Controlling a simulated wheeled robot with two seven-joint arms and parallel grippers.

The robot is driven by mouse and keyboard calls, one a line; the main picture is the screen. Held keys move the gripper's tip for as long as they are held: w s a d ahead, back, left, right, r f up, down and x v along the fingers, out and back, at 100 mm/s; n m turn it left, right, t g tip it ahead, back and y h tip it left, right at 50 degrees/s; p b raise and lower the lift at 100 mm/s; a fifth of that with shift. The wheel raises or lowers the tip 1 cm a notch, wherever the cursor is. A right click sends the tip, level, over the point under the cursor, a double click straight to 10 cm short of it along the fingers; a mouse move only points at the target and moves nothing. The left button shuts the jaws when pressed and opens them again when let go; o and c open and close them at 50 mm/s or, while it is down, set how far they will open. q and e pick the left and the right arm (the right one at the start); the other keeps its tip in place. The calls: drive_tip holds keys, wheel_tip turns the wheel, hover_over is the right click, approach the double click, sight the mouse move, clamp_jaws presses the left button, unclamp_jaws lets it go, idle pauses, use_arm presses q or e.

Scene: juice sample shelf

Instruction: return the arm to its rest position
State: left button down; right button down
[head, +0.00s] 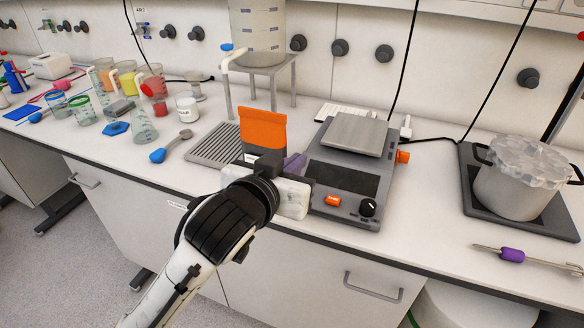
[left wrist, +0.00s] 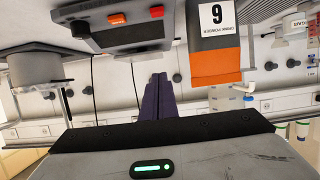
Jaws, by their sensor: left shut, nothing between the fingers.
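My left arm reaches in from the bottom of the head view. Its gripper (head: 295,163) is over the front of the counter, between an orange-topped pouch (head: 262,130) and a grey scale (head: 345,170). In the left wrist view, which looks upside down, the purple fingers of the left gripper (left wrist: 157,97) are together with nothing between them. The pouch (left wrist: 213,50) shows there with a white numbered label and stands apart from the fingers. My right gripper is in neither view.
A slotted grey tray (head: 213,143) lies left of the pouch. A pot (head: 520,190) with a crumpled cover stands on a dark plate at the right, with purple-handled tongs (head: 512,254) in front. Several cups and a blue scoop (head: 158,155) are at the left. The floor before the counter is clear.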

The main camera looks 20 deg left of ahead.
use_arm(q)
drive_tip(key=s+a+f+m+g, duration=0.15)
drive_tip(key=s+f+g, duration=0.25)
drive_tip(key=s+f, duration=0.5)
drive_tip(key=s+a+f+g, duration=0.2)
drive_tip(key=s+f+g, duration=0.1)
drive_tip(key=s+f, duration=0.55)
drive_tip(key=s+a+f+g, duration=0.1)
drive_tip(key=s+f+g, duration=0.3)
drive_tip(key=s+f, duration=0.55)
drive_tip(key=w+d+f+t+h, duration=0.1)
drive_tip(key=d+f+t, duration=0.1)
drive_tip(key=f, duration=0.3)
drive_tip(key=w+d+f+t+h, duration=0.1)
drive_tip(key=w+d+f+t, duration=0.1)
drive_tip(key=f, duration=0.3)
drive_tip(key=shift+w+d+f+t, duration=0.25)
drive_tip(key=shift+d+f+t, duration=0.2)
drive_tip(key=shift+t, duration=0.15)
